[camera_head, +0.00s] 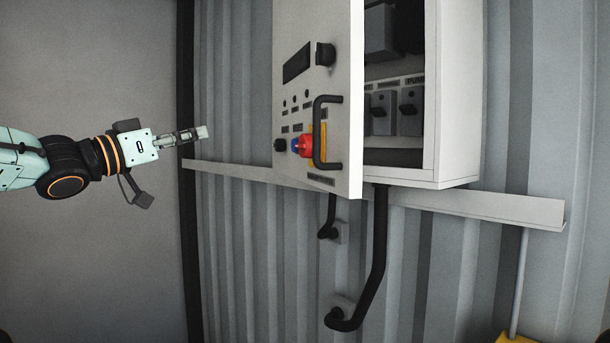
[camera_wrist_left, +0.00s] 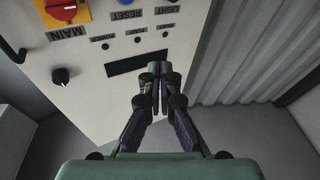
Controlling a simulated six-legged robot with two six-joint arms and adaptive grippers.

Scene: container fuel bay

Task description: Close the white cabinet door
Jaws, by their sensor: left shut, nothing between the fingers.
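The white cabinet (camera_head: 458,90) is mounted on the corrugated wall. Its white door (camera_head: 345,60) stands open, swung out to the left, with the dark inside and several black breakers in view. The door carries a black handle (camera_head: 320,132), a red knob on a yellow plate, a blue button and a dark display. My left gripper (camera_head: 204,132) is shut and empty, left of the door and apart from it in the head view. In the left wrist view the shut fingertips (camera_wrist_left: 159,70) appear in front of the door face (camera_wrist_left: 90,80); contact cannot be told. My right gripper is not in view.
A pale horizontal rail (camera_head: 480,208) runs along the wall below the cabinet. Black conduits (camera_head: 378,260) hang under the cabinet to wall fittings. A grey wall (camera_head: 90,60) fills the left side. A yellow object (camera_head: 515,339) shows at the bottom right.

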